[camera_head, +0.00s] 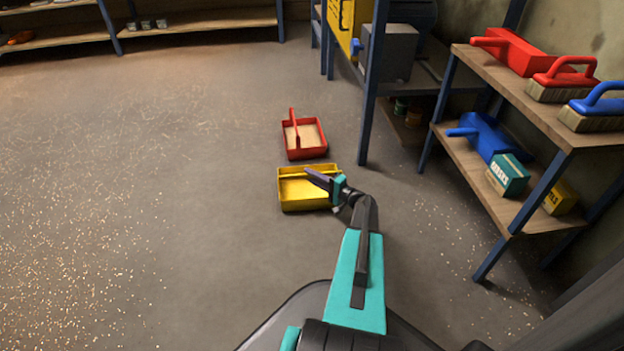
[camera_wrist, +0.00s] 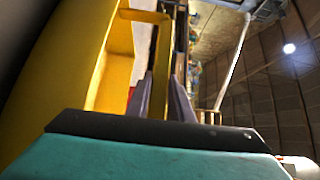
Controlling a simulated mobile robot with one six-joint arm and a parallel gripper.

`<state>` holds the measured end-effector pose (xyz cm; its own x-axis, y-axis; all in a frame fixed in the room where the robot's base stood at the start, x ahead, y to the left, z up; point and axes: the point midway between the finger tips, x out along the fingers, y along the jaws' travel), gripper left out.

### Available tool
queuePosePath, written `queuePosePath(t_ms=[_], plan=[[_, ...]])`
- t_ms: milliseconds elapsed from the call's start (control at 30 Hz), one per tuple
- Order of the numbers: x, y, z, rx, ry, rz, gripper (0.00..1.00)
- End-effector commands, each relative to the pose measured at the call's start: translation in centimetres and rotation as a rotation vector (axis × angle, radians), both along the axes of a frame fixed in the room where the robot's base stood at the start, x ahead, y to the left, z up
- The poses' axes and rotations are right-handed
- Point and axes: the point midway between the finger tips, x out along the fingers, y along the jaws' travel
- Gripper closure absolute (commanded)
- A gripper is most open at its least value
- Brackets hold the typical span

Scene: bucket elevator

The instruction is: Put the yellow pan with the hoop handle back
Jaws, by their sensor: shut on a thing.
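The yellow pan (camera_head: 290,203) is in the middle of the head view, in front of the red pan. It looks empty and about level; I cannot tell whether it rests on the floor or hangs just above it. My gripper (camera_head: 318,178) reaches over its right side and is shut on its hoop handle. In the wrist view the yellow pan (camera_wrist: 35,95) fills the left side, and its hoop handle (camera_wrist: 128,14) runs beside the fingers of my gripper (camera_wrist: 165,98). The exact contact is partly hidden.
A red pan (camera_head: 305,151) with pale contents and an upright handle stands just behind. A two-level shelf (camera_head: 555,112) at the right holds red and blue scoops, brushes and small boxes. A blue-post rack (camera_head: 370,90) stands behind. The floor at left is clear, with scattered grains.

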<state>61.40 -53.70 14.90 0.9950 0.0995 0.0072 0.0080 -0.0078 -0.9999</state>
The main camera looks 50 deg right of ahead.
Motion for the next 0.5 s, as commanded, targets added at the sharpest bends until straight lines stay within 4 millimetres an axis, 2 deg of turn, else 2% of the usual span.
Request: queuePosePath(t_ms=[400,433,500], plan=[[0.01,-0.02,-0.17,0.000,-0.002,0.000,1.00],[0.00,0.00,-0.24,0.000,0.000,0.000,0.77],[0.00,0.01,-0.22,0.000,0.000,0.000,0.65]])
